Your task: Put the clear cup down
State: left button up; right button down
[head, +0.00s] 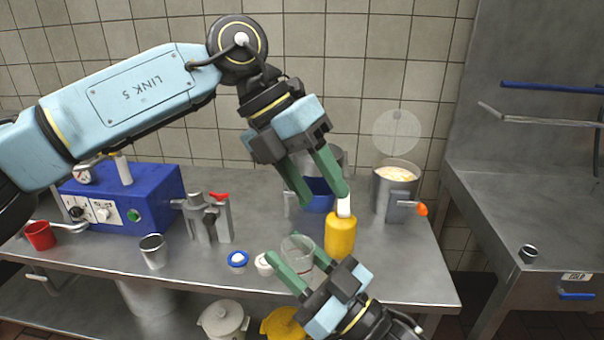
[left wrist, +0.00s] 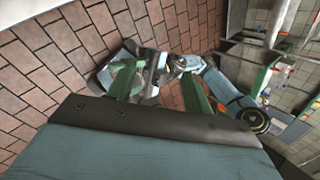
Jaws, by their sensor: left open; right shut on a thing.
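The clear cup (head: 296,246) is see-through and sits between the fingers of my right gripper (head: 297,256), which is shut on it. It appears over the front of the steel table; I cannot tell whether its base touches the tabletop. My left gripper (head: 325,197) is open and empty, above and to the right of the cup. One left fingertip overlaps the white top of a yellow bottle (head: 341,238); I cannot tell whether they touch. In the left wrist view, green fingers (left wrist: 160,88) show above a tiled floor.
The front left-middle tabletop has bare room.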

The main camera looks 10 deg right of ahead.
aim_at(302, 250)
pick_arm(q)
notch_tip(302, 250, up, 2)
jog(key=s+a+t+y, duration=0.2)
jog(key=s+t+y, duration=0.1)
jog(key=y, duration=0.3)
jog(key=shift+m, duration=0.4)
notch_tip(302, 250, down, 11)
jog(key=shift+w+a+f, duration=0.1)
jog(key=shift+a+f, duration=0.05)
jog(key=shift+c, duration=0.3)
jog(key=c, duration=0.7)
jog(key=shift+o, duration=0.2)
pick_arm(e)
jog(key=c, duration=0.8)
grip_release()
